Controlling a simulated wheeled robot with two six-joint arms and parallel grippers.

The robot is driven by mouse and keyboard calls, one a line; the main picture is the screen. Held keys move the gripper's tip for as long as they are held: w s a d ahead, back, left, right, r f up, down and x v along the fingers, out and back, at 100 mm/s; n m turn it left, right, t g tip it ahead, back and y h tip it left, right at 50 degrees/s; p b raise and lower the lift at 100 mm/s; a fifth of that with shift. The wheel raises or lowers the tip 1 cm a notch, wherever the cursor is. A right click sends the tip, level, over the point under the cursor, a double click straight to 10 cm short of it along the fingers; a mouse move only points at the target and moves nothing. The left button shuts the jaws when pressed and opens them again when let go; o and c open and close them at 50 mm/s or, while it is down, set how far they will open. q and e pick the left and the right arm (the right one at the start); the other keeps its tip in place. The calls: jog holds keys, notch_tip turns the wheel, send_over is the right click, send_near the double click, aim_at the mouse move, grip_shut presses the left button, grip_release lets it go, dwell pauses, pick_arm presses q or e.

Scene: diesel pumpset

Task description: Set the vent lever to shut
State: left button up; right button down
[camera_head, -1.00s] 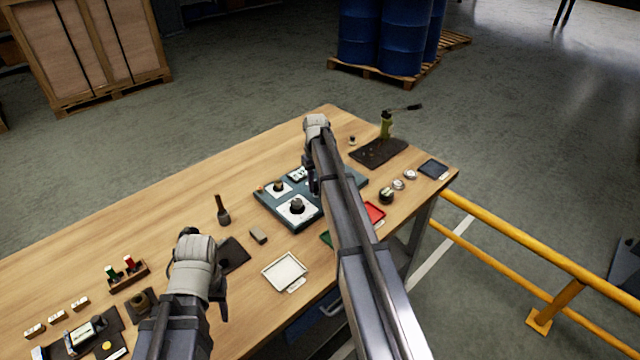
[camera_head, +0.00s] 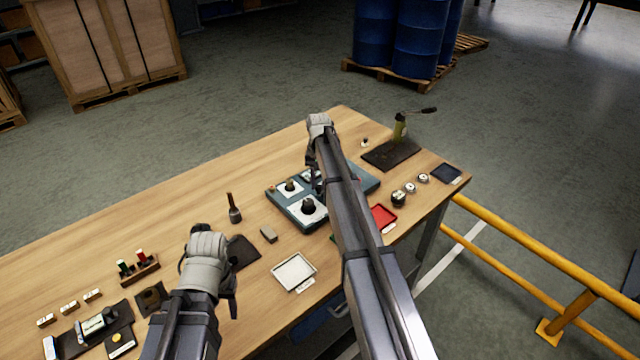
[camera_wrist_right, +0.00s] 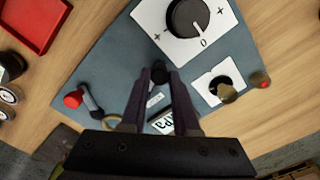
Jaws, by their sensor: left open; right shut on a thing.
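The teal panel (camera_head: 370,184) lies on the workbench under my right arm. My right gripper (camera_head: 316,180) points down over it, partly hidden by the arm in the head view. In the right wrist view, my right gripper (camera_wrist_right: 162,74) is shut on a small dark knob (camera_wrist_right: 180,60), which I take for the vent lever's end; the fingers hide most of it, and its setting cannot be told. A separate red-tipped lever (camera_wrist_right: 85,99) stands beside it on the panel. My left gripper (camera_head: 229,292) is open and empty over the bench's near part.
A large black dial (camera_wrist_right: 187,17) on a white plate and a smaller brass-coloured knob (camera_wrist_right: 228,93) are close to my right gripper. A red tray (camera_head: 382,217) and a white tray (camera_head: 294,272) lie near the front edge. A yellow rail (camera_head: 520,246) runs beyond the bench.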

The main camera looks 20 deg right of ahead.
aim_at(319, 186)
dwell(0.4)
jog(key=c, duration=0.7)
grip_release()
jog(key=shift+o, duration=0.2)
jog(key=shift+r, duration=0.1)
notch_tip(319, 186, up, 8)
jog(key=p, duration=0.8)
pick_arm(q)
notch_tip(319, 186, up, 8)
jog(key=shift+f, duration=0.15)
pick_arm(e)
jog(key=shift+f, duration=0.2)
